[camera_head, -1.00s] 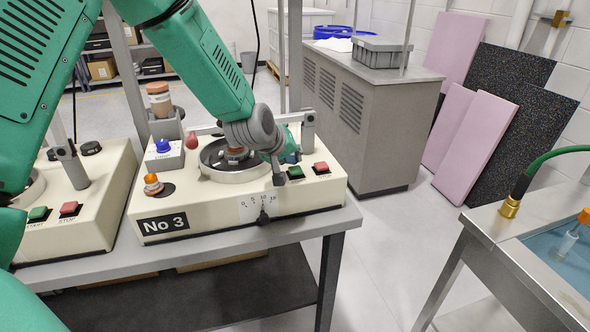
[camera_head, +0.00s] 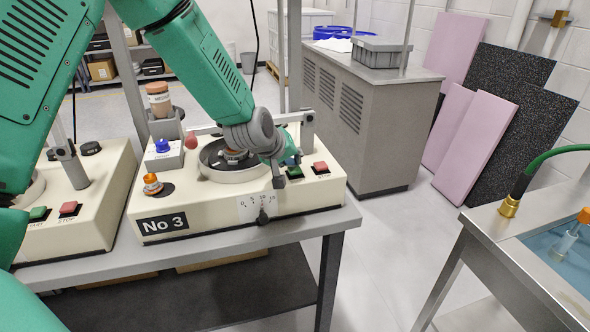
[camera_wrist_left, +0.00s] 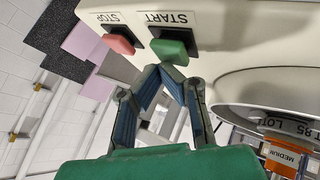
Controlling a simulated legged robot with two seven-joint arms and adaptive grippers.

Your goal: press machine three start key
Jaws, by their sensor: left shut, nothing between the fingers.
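Machine three is a cream box with a black "No 3" plate (camera_head: 164,223) on a grey bench. Its green start key (camera_head: 294,172) sits at the front right, left of the red stop key (camera_head: 320,167). In the left wrist view the start key (camera_wrist_left: 172,48), labelled START, is just ahead of my left gripper (camera_wrist_left: 166,70). The fingers are shut and empty, tips at the key's near edge. I cannot tell whether they touch it. In the head view my left gripper (camera_head: 284,172) is partly hidden by its wrist. My right gripper is not in view.
A round dish (camera_head: 232,172) lies beneath my left wrist. Another machine (camera_head: 100,215) is to the left. A metal sink (camera_head: 545,235) is at right.

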